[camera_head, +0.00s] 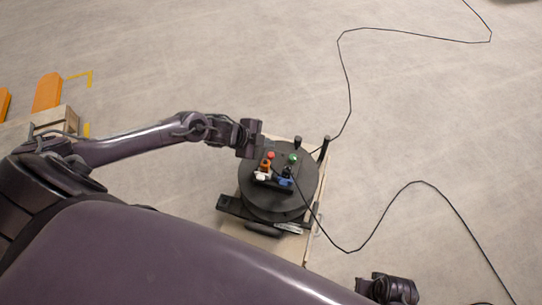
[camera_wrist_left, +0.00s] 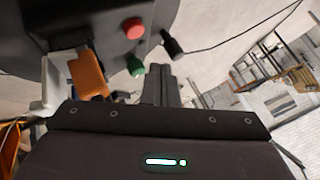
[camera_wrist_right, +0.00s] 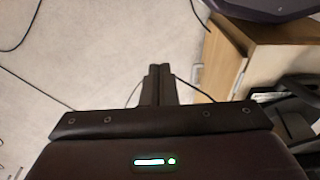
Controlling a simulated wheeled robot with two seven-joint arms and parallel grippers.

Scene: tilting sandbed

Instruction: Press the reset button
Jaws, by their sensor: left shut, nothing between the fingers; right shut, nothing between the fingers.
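A round dark control panel (camera_head: 300,187) carries a red button (camera_head: 271,155) and a green button (camera_head: 293,158); I cannot read which one is marked reset. In the left wrist view the red button (camera_wrist_left: 133,28) and green button (camera_wrist_left: 136,66) lie left of my left fingertips (camera_wrist_left: 161,75). My left gripper (camera_head: 252,140) is shut and empty, at the panel's far left edge, apart from the buttons in the picture. My right gripper (camera_wrist_right: 157,75) is shut and empty, with floor behind its tips. In the head view my right wrist shows at the bottom right; its fingers are not clear.
An orange connector (camera_head: 265,166) and a blue connector (camera_head: 285,178) stand on the panel near the buttons. Dark posts (camera_head: 324,148) rise at its far side. Black cables (camera_head: 420,183) run over the floor at right. Orange objects (camera_head: 47,93) stand far left.

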